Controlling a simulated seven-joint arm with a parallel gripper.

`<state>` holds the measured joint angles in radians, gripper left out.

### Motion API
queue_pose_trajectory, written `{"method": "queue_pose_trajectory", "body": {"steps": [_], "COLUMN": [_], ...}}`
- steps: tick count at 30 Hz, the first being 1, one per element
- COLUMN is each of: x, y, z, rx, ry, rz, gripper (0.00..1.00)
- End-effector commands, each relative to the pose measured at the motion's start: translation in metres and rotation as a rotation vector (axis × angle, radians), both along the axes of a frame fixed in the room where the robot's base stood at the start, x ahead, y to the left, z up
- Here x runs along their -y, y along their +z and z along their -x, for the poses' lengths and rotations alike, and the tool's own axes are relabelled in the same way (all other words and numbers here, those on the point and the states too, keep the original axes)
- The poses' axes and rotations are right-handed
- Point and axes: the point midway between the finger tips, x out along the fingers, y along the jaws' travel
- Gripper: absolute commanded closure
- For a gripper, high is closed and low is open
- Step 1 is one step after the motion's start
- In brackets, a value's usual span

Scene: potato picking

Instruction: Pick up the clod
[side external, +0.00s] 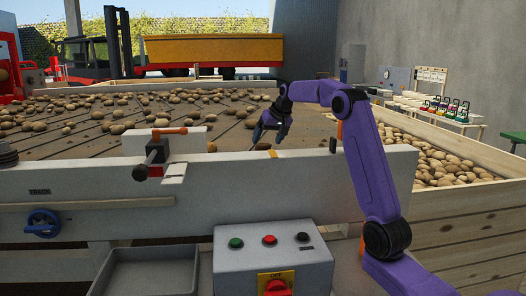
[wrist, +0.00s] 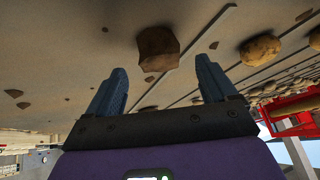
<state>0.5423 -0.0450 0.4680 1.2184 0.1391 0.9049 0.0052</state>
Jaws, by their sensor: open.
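A brown, angular clod (wrist: 158,48) lies on the grey-brown belt in the wrist view, ahead of my fingertips and roughly between their lines. My gripper (wrist: 160,72) shows two blue fingers spread apart with nothing between them. In the side external view my gripper (side external: 268,132) hangs just beyond the grey side wall, pointing down toward the belt (side external: 230,127).
Potatoes (wrist: 260,49) lie to the right of the clod, and small dark crumbs (wrist: 24,105) are scattered about. The grey side wall (side external: 240,182) stands between the control box (side external: 272,262) and the belt. A wooden crate (side external: 460,215) of potatoes stands at the right.

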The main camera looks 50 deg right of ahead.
Motion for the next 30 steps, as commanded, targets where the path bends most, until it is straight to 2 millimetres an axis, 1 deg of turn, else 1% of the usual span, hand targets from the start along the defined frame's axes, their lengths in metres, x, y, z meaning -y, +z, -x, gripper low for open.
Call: {"method": "queue_pose_trajectory", "body": {"steps": [1,6,9,15,16,17,18,20,21,22,30], "x": [0.001,0.004,0.005,0.005,0.005,0.005,0.005,0.005,0.005,0.005,0.005], "y": [-0.007,-0.023,-0.027,-0.027,-0.027,-0.027,-0.027,-0.027,-0.027,-0.027,-0.027], "z": [-0.005,-0.016,-0.018,-0.019,-0.019,-0.019,-0.019,-0.019,-0.019,-0.019,-0.019], "rx": [-0.003,-0.002,-0.001,0.000,0.000,0.000,0.000,0.000,0.000,-0.001,0.000], "ry": [0.001,0.000,0.000,0.000,0.000,0.000,0.000,0.000,0.000,0.000,0.000], "rz": [-0.001,-0.001,0.000,0.000,0.000,0.000,0.000,0.000,0.000,0.000,0.000], "gripper": [0.15,0.15,0.15,0.15,0.18,0.28,0.41,0.60,0.73,0.77,0.77]}}
